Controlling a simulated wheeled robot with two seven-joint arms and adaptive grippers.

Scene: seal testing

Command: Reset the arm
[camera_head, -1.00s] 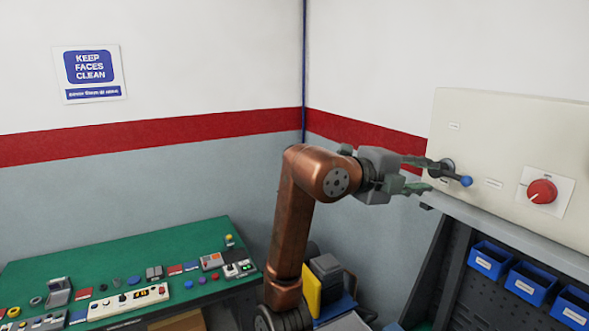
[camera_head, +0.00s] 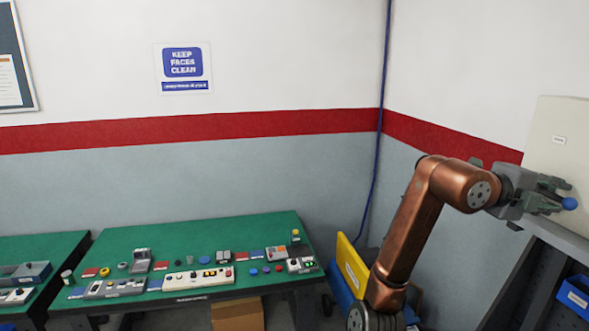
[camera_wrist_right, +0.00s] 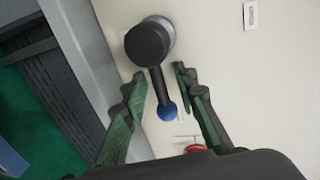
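My right arm reaches across the right side of the head view, and its gripper (camera_head: 556,194) is at the pale control panel (camera_head: 560,140). In the right wrist view, the gripper (camera_wrist_right: 160,95) is open, with one finger on each side of a dark lever (camera_wrist_right: 157,80) tipped by a blue ball (camera_wrist_right: 167,112). The fingers stand apart from the lever. The lever's round dark hub (camera_wrist_right: 150,43) is mounted on the panel. The blue ball (camera_head: 569,204) also shows beyond the fingertips in the head view. My left gripper is not in view.
A green-topped bench (camera_head: 130,240) with several small devices stands at the left. A yellow board (camera_head: 351,265) stands near the corner. A blue bin (camera_head: 575,294) is at the lower right. A red part (camera_wrist_right: 195,149) shows below the lever in the wrist view.

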